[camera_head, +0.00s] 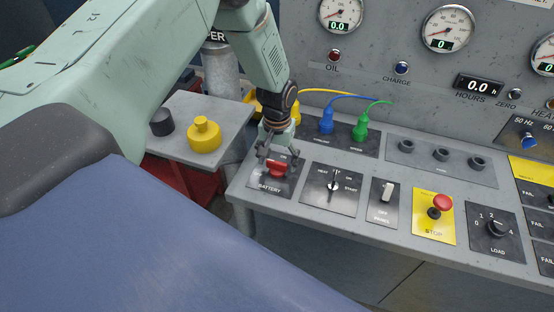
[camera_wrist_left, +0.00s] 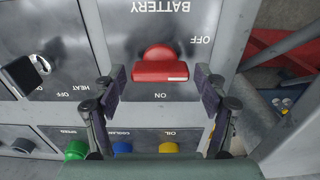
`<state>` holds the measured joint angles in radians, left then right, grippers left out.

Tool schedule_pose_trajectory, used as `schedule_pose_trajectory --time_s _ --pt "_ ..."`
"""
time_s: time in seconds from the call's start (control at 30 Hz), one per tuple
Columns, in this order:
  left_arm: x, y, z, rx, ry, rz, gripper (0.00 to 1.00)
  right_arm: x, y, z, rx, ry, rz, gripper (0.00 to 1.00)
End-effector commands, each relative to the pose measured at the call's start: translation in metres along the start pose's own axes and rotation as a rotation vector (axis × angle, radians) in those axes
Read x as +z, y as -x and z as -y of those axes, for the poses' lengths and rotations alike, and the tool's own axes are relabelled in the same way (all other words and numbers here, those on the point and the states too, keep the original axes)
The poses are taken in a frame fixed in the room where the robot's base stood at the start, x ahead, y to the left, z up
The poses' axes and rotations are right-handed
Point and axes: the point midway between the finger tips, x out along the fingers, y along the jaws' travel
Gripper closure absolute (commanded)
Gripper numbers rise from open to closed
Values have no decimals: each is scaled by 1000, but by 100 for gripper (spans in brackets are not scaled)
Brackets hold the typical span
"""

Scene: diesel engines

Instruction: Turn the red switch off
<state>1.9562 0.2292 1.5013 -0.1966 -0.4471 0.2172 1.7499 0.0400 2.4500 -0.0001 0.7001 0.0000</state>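The red switch (camera_head: 278,170) sits on a black plate marked BATTERY at the left end of the control panel. In the left wrist view the red switch (camera_wrist_left: 160,65) lies between the words OFF and ON, its wide bar near ON. My left gripper (camera_head: 277,157) is at the red switch in the head view. In the left wrist view my left gripper (camera_wrist_left: 160,85) has its two fingers apart, one to each side of the switch's wide bar, with gaps between. My right gripper is not in view.
Beside the battery plate are a heat/start switch (camera_head: 334,182), a white toggle (camera_head: 387,192) and a red stop button (camera_head: 442,202). Blue (camera_head: 326,122) and green (camera_head: 360,131) plugs with cables stand behind. A side shelf (camera_head: 178,148) holds a yellow cap (camera_head: 204,134).

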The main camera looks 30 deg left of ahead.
Motion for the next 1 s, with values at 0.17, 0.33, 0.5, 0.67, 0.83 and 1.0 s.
schedule_pose_trajectory --time_s 0.17,0.33,0.5,0.67,0.83,1.0 --pt "1 -1 0 -1 -1 3 19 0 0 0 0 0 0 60" --pt "2 -1 0 -1 -2 5 19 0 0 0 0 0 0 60" --pt "1 11 0 0 -1 2 19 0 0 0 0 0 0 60" --pt "0 41 0 1 -2 0 19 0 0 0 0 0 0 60" --pt "0 76 0 1 -1 1 19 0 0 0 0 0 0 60" --pt "1 103 0 0 -2 2 19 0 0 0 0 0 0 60"
